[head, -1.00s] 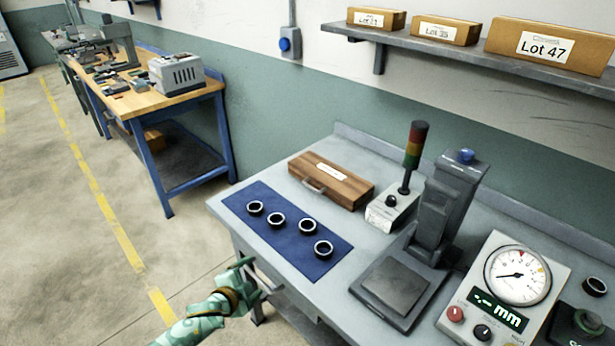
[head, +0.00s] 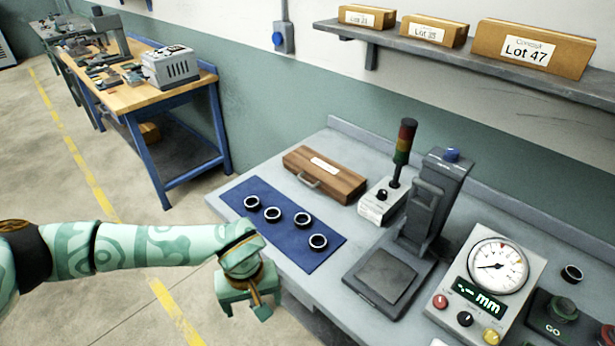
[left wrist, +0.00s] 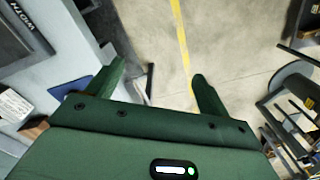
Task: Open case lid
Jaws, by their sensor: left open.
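A brown wooden case (head: 325,175) lies shut on the grey bench, behind the blue mat. It has a white label on top and a metal handle (head: 308,180) on its front side. My left gripper (head: 250,303) is in front of the bench's front edge, near the blue mat, apart from the case. In the left wrist view the left gripper (left wrist: 158,90) has its two fingers spread with nothing between them, over the floor. A corner of brown wood (left wrist: 32,130) shows at the left edge there. My right gripper is in neither view.
A blue mat (head: 277,243) with several dark rings lies in front of the case. A signal-light box (head: 381,203), a grey press-like stand (head: 425,215) and a dial gauge (head: 493,266) stand to the right. A shelf (head: 450,60) with labelled boxes hangs above.

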